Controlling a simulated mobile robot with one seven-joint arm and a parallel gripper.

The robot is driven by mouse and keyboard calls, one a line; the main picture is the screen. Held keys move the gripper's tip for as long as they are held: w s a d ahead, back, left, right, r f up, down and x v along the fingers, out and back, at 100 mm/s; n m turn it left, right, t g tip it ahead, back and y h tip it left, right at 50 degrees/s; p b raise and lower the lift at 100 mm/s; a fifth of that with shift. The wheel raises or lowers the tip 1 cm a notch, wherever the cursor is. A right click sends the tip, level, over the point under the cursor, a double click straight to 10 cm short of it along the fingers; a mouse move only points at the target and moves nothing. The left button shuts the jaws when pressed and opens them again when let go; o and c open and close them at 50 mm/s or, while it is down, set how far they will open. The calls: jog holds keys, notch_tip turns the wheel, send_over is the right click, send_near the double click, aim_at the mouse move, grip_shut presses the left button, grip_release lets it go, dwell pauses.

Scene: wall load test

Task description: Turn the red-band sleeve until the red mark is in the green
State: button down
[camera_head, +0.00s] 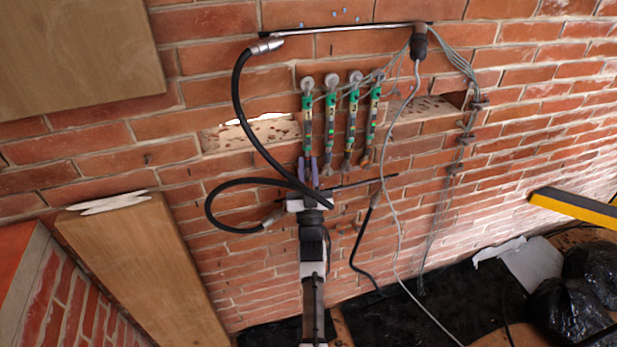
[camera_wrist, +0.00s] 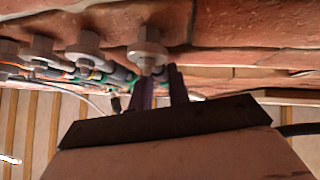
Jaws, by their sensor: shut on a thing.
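Several slim rods with green bands hang side by side on the brick wall, each below a round grey head. The leftmost rod (camera_head: 307,115) is directly above my gripper (camera_head: 308,168). My gripper's two purple fingers point up and are shut on this rod's lower sleeve. In the wrist view the fingers (camera_wrist: 162,90) stand just below a grey nut-like head (camera_wrist: 148,53). The sleeve is mostly hidden between the fingers. Small red and green marks show on the rods, but I cannot tell the red band or where the red mark sits against the green.
The other rods (camera_head: 353,115) hang close to the right. A black hose (camera_head: 238,90) loops beside my gripper, and grey cables (camera_head: 455,60) run to the right. A wooden board (camera_head: 140,255) stands at lower left. A yellow bar (camera_head: 575,205) and black bags (camera_head: 560,310) are at right.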

jog(key=shift+a+m+h+b, duration=0.1)
jog(key=shift+m+h+b, duration=0.45)
jog(key=shift+h, duration=0.65)
jog(key=c, duration=1.3)
grip_release()
jog(key=shift+s+f, duration=0.3)
jog(key=shift+f, duration=0.05)
jog(key=shift+b+v, duration=2.35)
jog(key=shift+v, duration=4.1)
